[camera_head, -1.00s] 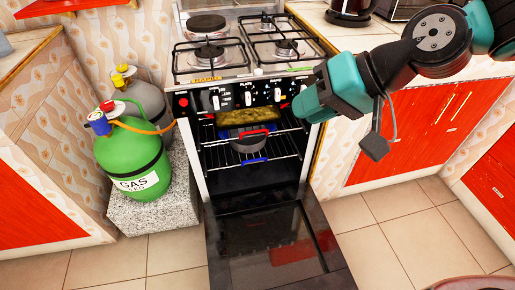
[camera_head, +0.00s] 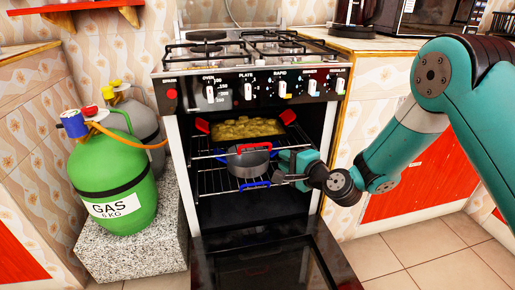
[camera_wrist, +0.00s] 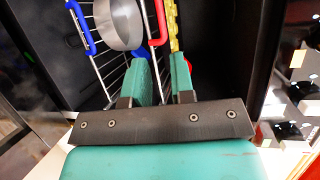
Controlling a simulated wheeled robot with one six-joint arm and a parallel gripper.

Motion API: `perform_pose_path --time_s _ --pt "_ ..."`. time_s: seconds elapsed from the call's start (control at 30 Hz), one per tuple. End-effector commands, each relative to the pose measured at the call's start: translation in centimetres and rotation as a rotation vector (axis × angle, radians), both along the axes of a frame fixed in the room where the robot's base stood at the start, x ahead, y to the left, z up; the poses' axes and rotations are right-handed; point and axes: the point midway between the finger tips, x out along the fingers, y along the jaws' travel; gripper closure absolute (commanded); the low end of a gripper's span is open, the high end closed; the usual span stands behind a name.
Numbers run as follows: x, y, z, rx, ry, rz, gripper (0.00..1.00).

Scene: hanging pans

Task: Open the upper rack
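The oven door is folded down, and two wire racks show inside. The upper rack (camera_head: 211,155) has a red front handle (camera_head: 254,147), also visible in the wrist view (camera_wrist: 158,22), and bears a tray of yellow food (camera_head: 245,128). A grey pot (camera_head: 247,164) sits on the lower rack below, behind that rack's blue handle (camera_head: 255,185). My gripper (camera_head: 288,161) is at the right side of the oven opening, right of the red handle. In the wrist view my gripper (camera_wrist: 163,62) has its fingers apart, with the red handle ahead of them. The head view partly hides the fingertips.
The lowered oven door (camera_head: 268,262) lies below the opening. The oven's right side wall stands close to my gripper. A control panel with knobs (camera_head: 248,90) is above. A green gas cylinder (camera_head: 115,180) stands on a stone block at left.

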Motion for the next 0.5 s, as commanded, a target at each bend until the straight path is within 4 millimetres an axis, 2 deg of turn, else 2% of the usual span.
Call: perform_pose_path --time_s 0.2,0.5 --pt "3.8 3.4 -1.0 -0.002 -0.005 0.005 0.77" --pt "8.6 7.1 -2.3 -0.002 -0.002 0.002 0.77"
